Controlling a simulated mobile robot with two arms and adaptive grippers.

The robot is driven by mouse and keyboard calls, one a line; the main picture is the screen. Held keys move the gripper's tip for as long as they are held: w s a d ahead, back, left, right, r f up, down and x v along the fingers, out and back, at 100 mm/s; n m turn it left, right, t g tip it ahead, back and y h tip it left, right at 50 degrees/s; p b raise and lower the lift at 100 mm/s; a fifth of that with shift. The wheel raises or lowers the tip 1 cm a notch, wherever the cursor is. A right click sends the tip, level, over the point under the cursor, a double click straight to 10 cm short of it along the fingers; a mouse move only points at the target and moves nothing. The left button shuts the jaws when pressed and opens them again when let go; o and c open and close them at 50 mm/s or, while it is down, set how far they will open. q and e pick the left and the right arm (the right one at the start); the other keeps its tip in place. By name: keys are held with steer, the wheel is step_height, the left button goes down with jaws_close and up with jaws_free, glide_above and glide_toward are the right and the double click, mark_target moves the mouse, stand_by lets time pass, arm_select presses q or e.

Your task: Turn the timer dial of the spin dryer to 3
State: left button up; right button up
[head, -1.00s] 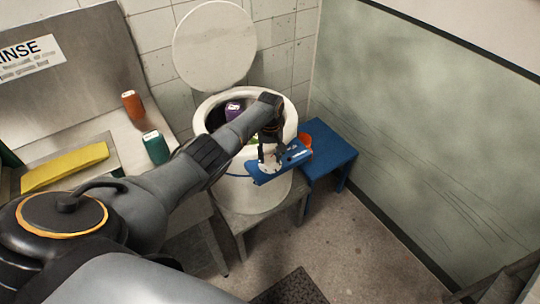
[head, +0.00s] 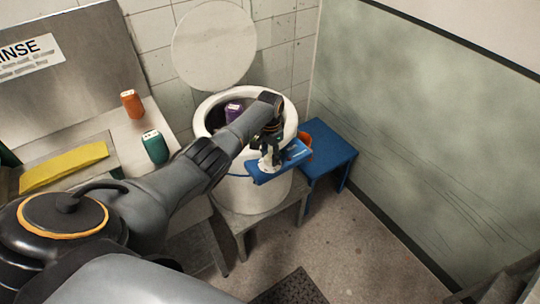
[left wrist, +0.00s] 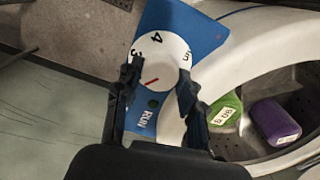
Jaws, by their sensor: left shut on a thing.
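The spin dryer (head: 250,195) is a white round tub with its lid up. A blue control panel (head: 294,152) sticks out at its front right. The white timer dial (left wrist: 160,50) is on this blue panel (left wrist: 200,25) in the left wrist view, with 4 and what look like 3 and 5 on its face. A short red line on the dial points to the lower left there, below the 3. My left gripper (left wrist: 159,73) is shut on the dial, one finger on each side. In the head view my left gripper (head: 268,158) hides part of the dial. My right gripper is out of view.
A purple bottle (left wrist: 274,123) and a green item (left wrist: 224,118) lie inside the drum. A blue stool (head: 333,152) with an orange container (head: 305,141) stands right of the dryer. Orange (head: 132,103) and green (head: 154,147) containers stand on the left counter.

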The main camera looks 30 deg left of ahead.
mark_target(270, 157)
arm_select(q)
steer(key=m, duration=0.5)
steer(key=shift+m+b, duration=0.6)
steer(key=shift+m, duration=2)
steer(key=shift+w+r, duration=0.1)
steer(key=o, duration=0.9)
steer(key=shift+r, duration=0.1)
step_height(270, 157, up, 12)
steer(key=shift+f, duration=0.1)
